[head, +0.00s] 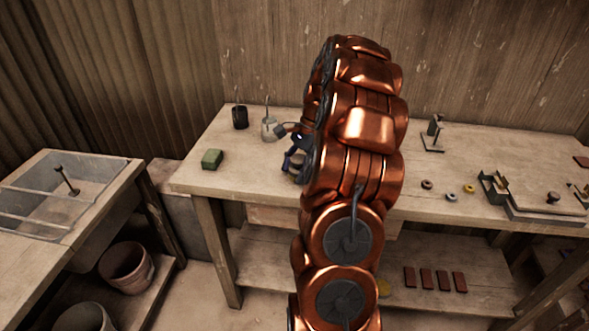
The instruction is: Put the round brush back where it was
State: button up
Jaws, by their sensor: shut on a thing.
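My gripper (293,162) is just left of my arm, low over the left part of the workbench (235,185). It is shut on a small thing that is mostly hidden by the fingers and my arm. I cannot make out its shape or tell whether it touches the bench. No round brush can be clearly recognised. Behind and left of the gripper stands a pale jar (268,131) with a thin upright handle in it. Further left is a dark cup (240,118), also with a thin handle standing up.
A green block (211,159) lies near the bench's left end. Small rings (452,196), a metal stand (433,140) and a press-like fixture (540,205) are on the right. A sink (62,190) stands at left. My arm hides the bench's middle.

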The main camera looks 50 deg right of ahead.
jog(key=o, duration=1.5)
jog(key=shift+o, duration=0.2)
jog(key=b+v, duration=0.1)
jog(key=v, duration=0.9)
jog(key=shift+b, duration=0.3)
jog(key=shift+p+v, duration=0.4)
jog(key=shift+v, duration=0.65)
jog(key=shift+r, duration=0.1)
